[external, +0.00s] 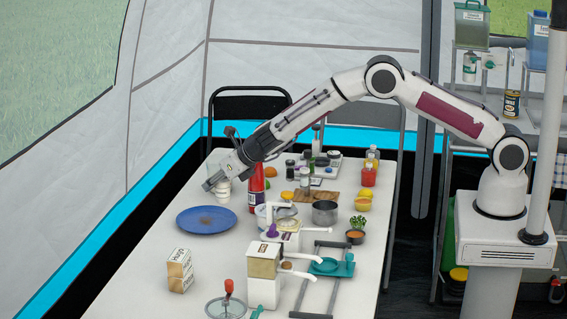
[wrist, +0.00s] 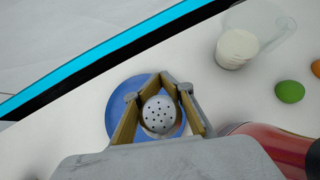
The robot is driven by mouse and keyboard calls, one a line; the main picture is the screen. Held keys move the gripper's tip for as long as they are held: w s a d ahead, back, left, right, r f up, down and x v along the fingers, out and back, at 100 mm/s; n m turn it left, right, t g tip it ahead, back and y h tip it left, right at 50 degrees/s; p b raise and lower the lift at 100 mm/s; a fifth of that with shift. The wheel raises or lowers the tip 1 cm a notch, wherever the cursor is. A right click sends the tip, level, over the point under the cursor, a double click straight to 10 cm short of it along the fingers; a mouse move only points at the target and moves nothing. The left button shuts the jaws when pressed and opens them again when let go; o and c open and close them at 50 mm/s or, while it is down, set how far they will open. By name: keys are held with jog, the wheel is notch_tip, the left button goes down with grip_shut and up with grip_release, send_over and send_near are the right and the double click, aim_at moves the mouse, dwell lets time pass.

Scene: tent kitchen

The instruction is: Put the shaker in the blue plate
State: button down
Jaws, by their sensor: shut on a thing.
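The shaker (wrist: 160,114) shows in the wrist view as a pale round top with dark holes, between the two fingers of my gripper (wrist: 159,92). My gripper is shut on it. In the external view my gripper (external: 212,181) is above the table's far left part, and I cannot make out the shaker there. The blue plate (external: 190,221) lies on the table, in front of and below my gripper in that view. In the wrist view the plate (wrist: 117,100) shows behind the shaker and fingers, partly hidden by them. The shaker's lower body is hidden.
A clear glass with white contents (wrist: 238,46) stands near my gripper. A red container (external: 256,188) stands close to the right of it. A carton (external: 180,270) stands nearer the front. The table (external: 140,245) is bare around the plate's left side; its right side is crowded.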

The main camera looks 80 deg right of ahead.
dwell(0.4)
jog(key=shift+f, duration=1.9)
jog(key=shift+f, duration=0.35)
jog(key=c, duration=1.7)
grip_release()
jog(key=shift+r, duration=0.2)
jog(key=shift+r, duration=0.2)
jog(key=shift+v, duration=5.95)
